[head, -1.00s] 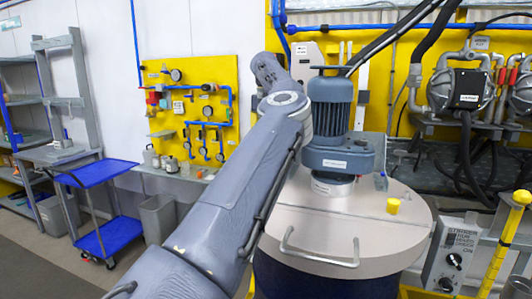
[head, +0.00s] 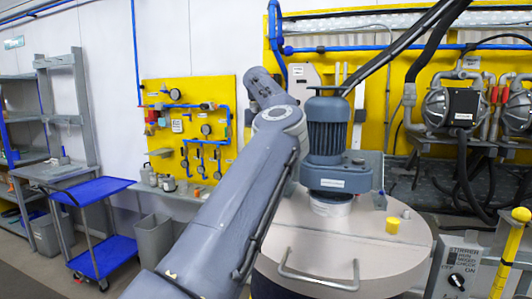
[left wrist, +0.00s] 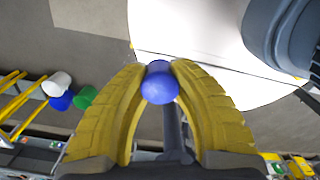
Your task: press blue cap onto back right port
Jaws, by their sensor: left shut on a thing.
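The blue cap (left wrist: 160,82) is between the tips of my left gripper's yellow fingers (left wrist: 159,72) in the left wrist view. The fingers are shut on it. The pale drum lid (left wrist: 210,30) lies beyond the cap in that view; I cannot tell how far apart they are. In the head view the lid (head: 310,240) carries a blue-grey agitator motor (head: 327,127). A yellow cap (head: 392,225) stands on its right side. My left arm crosses in front of the lid, and its gripper is hidden. I cannot clearly make out the back right port. My right gripper is not in view.
The motor also shows in the left wrist view (left wrist: 290,30), to the right. A lid handle (head: 318,282) rises at the front. A stirrer control box (head: 458,276) and yellow post stand at right. A blue cart (head: 95,190) stands far left.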

